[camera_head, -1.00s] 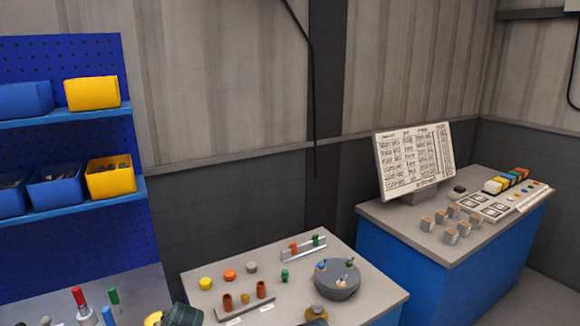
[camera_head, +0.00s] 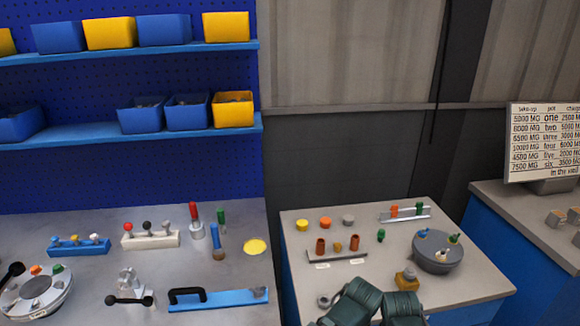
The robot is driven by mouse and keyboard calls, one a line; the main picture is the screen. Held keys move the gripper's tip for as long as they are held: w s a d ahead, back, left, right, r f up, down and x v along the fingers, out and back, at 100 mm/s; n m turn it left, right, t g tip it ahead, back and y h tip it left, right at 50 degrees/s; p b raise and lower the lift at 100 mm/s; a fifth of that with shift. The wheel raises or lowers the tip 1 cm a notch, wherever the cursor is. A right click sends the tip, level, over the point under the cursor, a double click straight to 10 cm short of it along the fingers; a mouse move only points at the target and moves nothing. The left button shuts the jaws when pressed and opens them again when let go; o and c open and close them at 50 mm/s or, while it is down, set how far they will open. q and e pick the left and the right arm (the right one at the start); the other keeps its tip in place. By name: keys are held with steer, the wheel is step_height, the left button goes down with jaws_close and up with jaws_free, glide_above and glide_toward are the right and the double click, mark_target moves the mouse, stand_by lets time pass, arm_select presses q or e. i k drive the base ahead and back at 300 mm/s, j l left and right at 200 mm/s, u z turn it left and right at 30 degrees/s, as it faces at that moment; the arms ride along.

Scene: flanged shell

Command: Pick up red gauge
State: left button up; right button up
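A red-handled gauge (camera_head: 194,214) stands upright in a grey base on the left bench, next to a green-topped piece and a blue-topped piece. Dark green ribbed parts of my arms show at the bottom edge, over the right bench. No gripper fingers can be made out, and nothing is seen held.
The left bench (camera_head: 230,282) also holds a blue-topped piece (camera_head: 216,240), a yellow disc (camera_head: 255,246), a blue bar with a black handle (camera_head: 218,298) and small racks. A gap separates it from the right bench (camera_head: 300,262), which carries a grey round fixture (camera_head: 437,253). Shelves with bins stand behind.

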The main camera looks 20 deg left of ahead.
mark_target(195, 220)
steer(key=u, duration=1.5)
steer(key=k+j+z, duration=0.1)
steer(key=j+z, duration=0.3)
steer(key=l, duration=0.1)
